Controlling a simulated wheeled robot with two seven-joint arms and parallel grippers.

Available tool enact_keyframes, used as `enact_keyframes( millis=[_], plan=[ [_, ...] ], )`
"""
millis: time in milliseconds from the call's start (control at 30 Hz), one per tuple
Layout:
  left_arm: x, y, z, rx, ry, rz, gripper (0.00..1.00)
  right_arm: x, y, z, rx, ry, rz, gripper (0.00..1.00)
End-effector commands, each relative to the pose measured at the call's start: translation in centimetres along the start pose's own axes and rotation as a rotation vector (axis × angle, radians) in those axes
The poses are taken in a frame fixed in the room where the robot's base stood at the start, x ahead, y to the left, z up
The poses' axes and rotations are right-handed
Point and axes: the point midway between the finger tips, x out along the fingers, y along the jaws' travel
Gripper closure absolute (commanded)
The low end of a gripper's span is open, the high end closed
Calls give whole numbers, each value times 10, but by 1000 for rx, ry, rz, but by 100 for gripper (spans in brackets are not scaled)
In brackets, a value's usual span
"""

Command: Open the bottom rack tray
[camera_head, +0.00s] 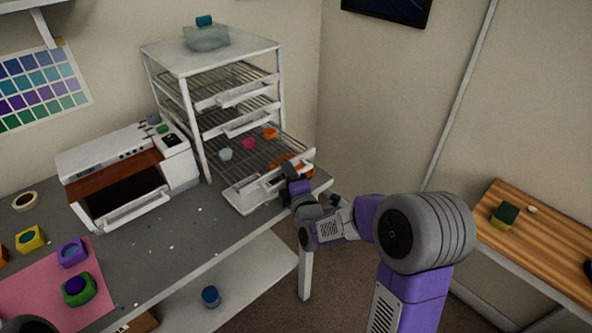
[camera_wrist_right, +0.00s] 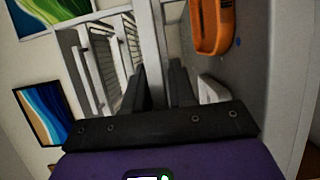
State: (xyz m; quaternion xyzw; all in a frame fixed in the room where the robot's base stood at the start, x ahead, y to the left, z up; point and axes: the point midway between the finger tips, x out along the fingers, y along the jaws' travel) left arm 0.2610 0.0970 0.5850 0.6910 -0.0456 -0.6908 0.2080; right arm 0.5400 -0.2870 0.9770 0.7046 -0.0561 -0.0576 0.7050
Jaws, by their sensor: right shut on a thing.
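The white rack (camera_head: 210,55) stands at the back of the grey table. Its bottom tray (camera_head: 236,203) sticks out forward past the trays above it, with its white front and handle towards me. Several small coloured pieces lie on its wire shelf, among them a pink one (camera_head: 249,144) and an orange one (camera_head: 270,132). My right gripper (camera_head: 290,174) is at the right part of the tray's front. In the right wrist view its dark fingers (camera_wrist_right: 158,90) are on either side of a white bar (camera_wrist_right: 156,50), the tray's handle. My left gripper is not in view.
A white oven-like machine (camera_head: 85,160) with a dark opening stands left of the rack. An orange ring-shaped thing (camera_wrist_right: 226,28) lies near my fingers. A pink mat (camera_head: 40,288) and coloured moulds are at front left. A wooden side table (camera_head: 545,240) stands at right.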

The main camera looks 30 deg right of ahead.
Motion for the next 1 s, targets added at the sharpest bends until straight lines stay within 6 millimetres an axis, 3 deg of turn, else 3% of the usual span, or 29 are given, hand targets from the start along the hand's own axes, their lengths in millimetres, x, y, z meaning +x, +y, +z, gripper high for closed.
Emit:
enact_keyframes(
  millis=[433, 467, 533, 867, 1000],
  plan=[
    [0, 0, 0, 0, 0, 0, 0, -2, 3, -2, 3, 6, 9, 100],
    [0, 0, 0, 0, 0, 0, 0, -2, 3, -2, 3, 6, 9, 70],
    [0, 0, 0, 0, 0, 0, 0, -2, 3, -2, 3, 6, 8, 60],
    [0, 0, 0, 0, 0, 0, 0, -4, 2, -2, 1, 7, 3, 60],
    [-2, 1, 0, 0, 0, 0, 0, -19, 2, -2, 2, 7, 3, 60]
  ],
)
